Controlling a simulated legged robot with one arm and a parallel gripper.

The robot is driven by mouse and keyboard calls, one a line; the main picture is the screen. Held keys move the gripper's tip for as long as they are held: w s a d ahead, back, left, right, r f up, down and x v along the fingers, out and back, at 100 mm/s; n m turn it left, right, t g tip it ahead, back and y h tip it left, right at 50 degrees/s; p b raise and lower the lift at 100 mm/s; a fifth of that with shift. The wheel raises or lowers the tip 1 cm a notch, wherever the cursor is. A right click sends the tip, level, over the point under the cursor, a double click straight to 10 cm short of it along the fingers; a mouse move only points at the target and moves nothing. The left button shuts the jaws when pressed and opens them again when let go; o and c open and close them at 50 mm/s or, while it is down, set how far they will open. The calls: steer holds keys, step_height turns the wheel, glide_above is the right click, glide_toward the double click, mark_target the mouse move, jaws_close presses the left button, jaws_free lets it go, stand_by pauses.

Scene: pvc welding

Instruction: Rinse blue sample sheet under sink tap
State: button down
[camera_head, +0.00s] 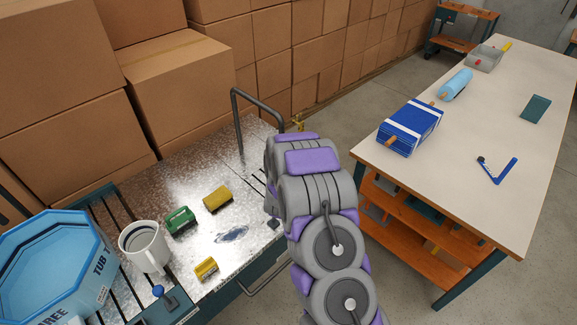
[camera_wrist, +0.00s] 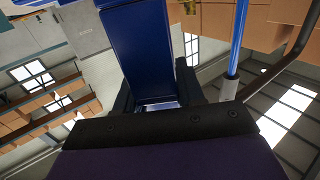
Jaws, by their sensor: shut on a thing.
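In the wrist view the blue sample sheet (camera_wrist: 140,48) stands out ahead of my gripper (camera_wrist: 156,92). My gripper's dark fingers are shut on the near end of the sheet. In the head view my arm covers both gripper and sheet. A small brass-coloured fitting (camera_head: 298,122), perhaps the sink tap, shows just past the arm near the boxes. No sink basin and no water can be made out. I cannot tell how far the sheet is from the tap.
A metal-topped cart (camera_head: 185,195) with a dark bent rail (camera_head: 236,108) stands left of my arm. It carries a white mug (camera_head: 145,247), brushes and a blue tub (camera_head: 55,265). Stacked cartons (camera_head: 180,85) line the back. A white-topped table (camera_head: 475,130) stands right.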

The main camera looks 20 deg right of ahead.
steer(key=s+r+p, duration=0.1)
steer(key=s+r, duration=0.3)
steer(key=s, duration=0.1)
steer(key=shift+d, duration=0.3)
stand_by(0.7)
steer(key=w+a+r+n+t+y, duration=0.2)
steer(key=a+n+y, duration=0.2)
steer(key=a, duration=0.8)
steer(key=w+a+r+n+t+y, duration=0.1)
steer(key=a+r+n+t+y, duration=0.1)
steer(key=a+y, duration=0.5)
steer(key=a+n, duration=0.1)
steer(key=a, duration=0.3)
steer(key=shift+w+a+n, duration=0.35)
steer(key=shift+n, duration=0.05)
steer(key=shift+d+r, duration=0.1)
